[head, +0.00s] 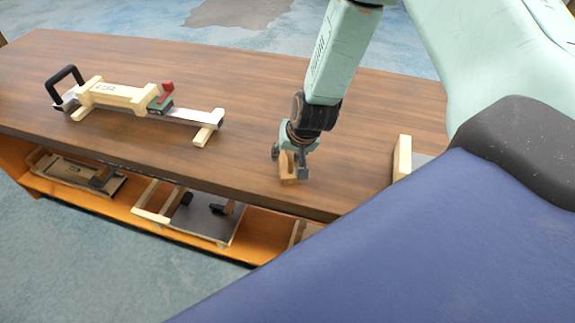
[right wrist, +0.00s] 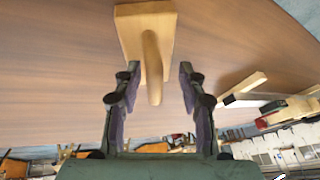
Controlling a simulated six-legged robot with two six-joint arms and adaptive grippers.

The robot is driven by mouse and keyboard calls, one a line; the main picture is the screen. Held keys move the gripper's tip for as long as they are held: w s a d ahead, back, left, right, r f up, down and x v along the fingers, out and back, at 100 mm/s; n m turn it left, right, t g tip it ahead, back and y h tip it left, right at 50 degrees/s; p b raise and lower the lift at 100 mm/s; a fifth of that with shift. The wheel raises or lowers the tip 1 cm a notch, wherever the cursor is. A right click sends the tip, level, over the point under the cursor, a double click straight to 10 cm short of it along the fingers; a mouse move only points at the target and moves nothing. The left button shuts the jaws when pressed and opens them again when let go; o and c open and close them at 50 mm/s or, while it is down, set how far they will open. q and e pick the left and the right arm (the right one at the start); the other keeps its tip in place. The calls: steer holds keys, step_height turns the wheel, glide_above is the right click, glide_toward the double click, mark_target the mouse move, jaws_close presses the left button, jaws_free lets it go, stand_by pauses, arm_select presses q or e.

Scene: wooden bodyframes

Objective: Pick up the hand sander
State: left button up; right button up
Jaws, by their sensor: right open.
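The hand sander (head: 289,181) is a small light-wood block with a rounded wooden handle, near the table's front edge in the head view. In the right wrist view the sander (right wrist: 136,22) is at the top, its handle pointing toward me. My right gripper (head: 290,162) is over the sander and partly hides it. In the right wrist view the gripper (right wrist: 160,72) is open, with one finger on each side of the handle's end. My left gripper is not in view.
A wooden frame (head: 122,94) with a black handle and red lever stands at the table's left. Another wooden piece (head: 402,157) stands to the right, partly hidden by my body. Trays (head: 208,217) lie on the orange shelf below. The wooden table (head: 235,95) is clear between.

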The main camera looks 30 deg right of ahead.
steer(key=shift+s+d, duration=0.2)
steer(key=shift+d, duration=0.2)
steer(key=c, duration=0.4)
steer(key=shift+w+a+r, duration=0.1)
steer(key=shift+w+a, duration=0.05)
steer(key=shift+a, duration=0.15)
jaws_close()
steer(key=shift+d, duration=0.25)
steer(key=shift+a+r, duration=0.1)
step_height(320, 180, up, 8)
steer(key=p, duration=0.4)
steer(key=shift+r+p, duration=0.1)
steer(key=shift+p, duration=0.3)
steer(key=shift+r+p, duration=0.5)
steer(key=shift+r, duration=0.3)
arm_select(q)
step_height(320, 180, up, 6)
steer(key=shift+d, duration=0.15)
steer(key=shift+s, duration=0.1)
